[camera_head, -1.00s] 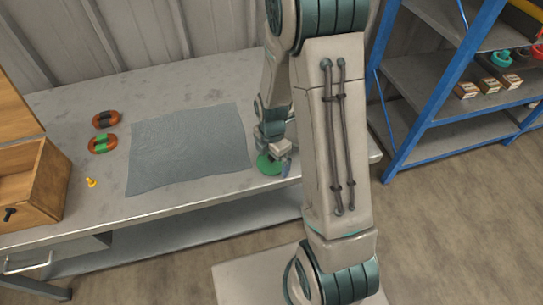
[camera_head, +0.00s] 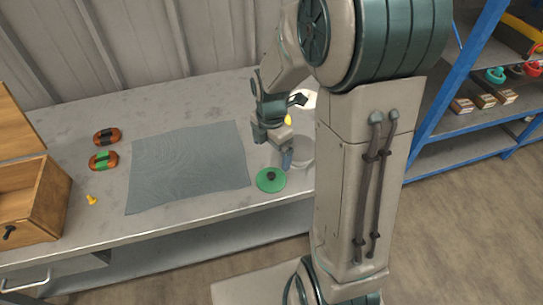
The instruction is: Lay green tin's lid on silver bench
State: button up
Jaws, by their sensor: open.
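The green lid (camera_head: 271,180), a round disc with a dark knob, lies flat on the silver bench (camera_head: 208,212) near its front edge, just right of the grey cloth. My gripper (camera_head: 273,149) is open and empty, above and behind the lid, apart from it. A pale grey round container (camera_head: 301,151) stands right behind the lid, partly hidden by my arm; I cannot tell whether it is the green tin.
A grey cloth (camera_head: 188,167) covers the bench's middle. Two orange-brown oval things, one with a green band (camera_head: 103,161), and a small yellow peg (camera_head: 91,200) lie left of it. An open wooden box (camera_head: 35,200) stands far left. A blue shelf rack (camera_head: 450,90) stands right.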

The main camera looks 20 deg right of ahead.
jog(key=s+r+m+t, duration=0.2)
jog(key=s+r+m, duration=1)
jog(key=m, duration=1)
jog(key=shift+s+m+t, duration=0.3)
jog(key=shift+s+t, duration=0.1)
jog(key=shift+s, duration=0.45)
